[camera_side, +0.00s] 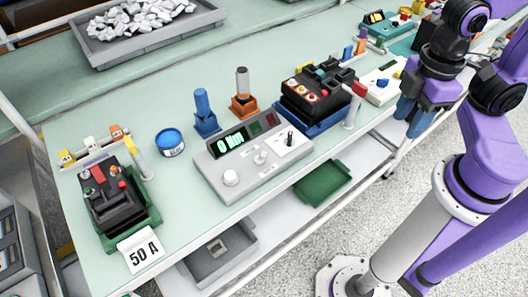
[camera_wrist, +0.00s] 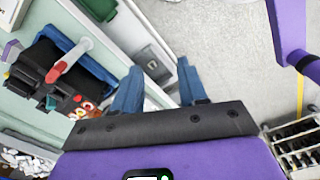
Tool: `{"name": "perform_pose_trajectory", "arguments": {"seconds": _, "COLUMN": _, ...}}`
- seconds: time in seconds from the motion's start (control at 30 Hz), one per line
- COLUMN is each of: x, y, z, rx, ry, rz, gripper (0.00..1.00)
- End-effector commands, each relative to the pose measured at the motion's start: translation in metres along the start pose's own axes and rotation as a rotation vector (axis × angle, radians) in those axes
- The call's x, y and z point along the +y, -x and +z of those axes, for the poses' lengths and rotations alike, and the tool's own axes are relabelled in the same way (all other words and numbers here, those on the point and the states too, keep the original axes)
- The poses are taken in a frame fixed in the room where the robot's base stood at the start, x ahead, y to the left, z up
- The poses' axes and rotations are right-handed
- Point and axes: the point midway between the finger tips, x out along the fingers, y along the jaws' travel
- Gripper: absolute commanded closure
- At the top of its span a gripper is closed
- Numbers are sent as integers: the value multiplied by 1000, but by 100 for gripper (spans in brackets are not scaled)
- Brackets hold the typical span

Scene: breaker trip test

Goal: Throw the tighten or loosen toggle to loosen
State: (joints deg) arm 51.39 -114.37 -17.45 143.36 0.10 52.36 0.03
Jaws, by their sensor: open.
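A grey console (camera_side: 252,160) with a lit green display stands on the bench in the side view. A small black toggle lever (camera_side: 290,137) stands on a white plate at the console's right end. The plate's lettering is too small to read, so I cannot tell which way the toggle is set. My gripper (camera_side: 414,116) is to the right of the console, past the bench's front edge, apart from the toggle. Its blue fingers (camera_wrist: 158,86) are spread and empty in the wrist view. The console and toggle do not show in the wrist view.
A black breaker in a blue holder (camera_side: 318,95) and a red-topped white post (camera_side: 354,105) stand between console and gripper. The post also shows in the wrist view (camera_wrist: 72,58). A white device (camera_side: 380,85) sits behind. Another breaker (camera_side: 112,200) stands far left.

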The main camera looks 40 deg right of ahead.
Motion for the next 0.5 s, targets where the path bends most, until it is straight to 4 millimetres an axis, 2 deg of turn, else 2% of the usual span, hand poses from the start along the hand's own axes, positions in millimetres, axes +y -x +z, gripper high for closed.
{"name": "perform_pose_trajectory", "arguments": {"seconds": 0.13, "x": 2, "y": 0, "z": -5, "rx": -1, "ry": 33, "rz": 8, "gripper": 59}}
{"name": "perform_pose_trajectory", "arguments": {"seconds": 0.23, "x": 8, "y": 1, "z": -20, "rx": -5, "ry": 134, "rz": 31, "gripper": 59}}
{"name": "perform_pose_trajectory", "arguments": {"seconds": 0.37, "x": 19, "y": 3, "z": -52, "rx": -17, "ry": 355, "rz": 83, "gripper": 59}}
{"name": "perform_pose_trajectory", "arguments": {"seconds": 0.5, "x": 27, "y": 5, "z": -93, "rx": -41, "ry": 620, "rz": 145, "gripper": 59}}
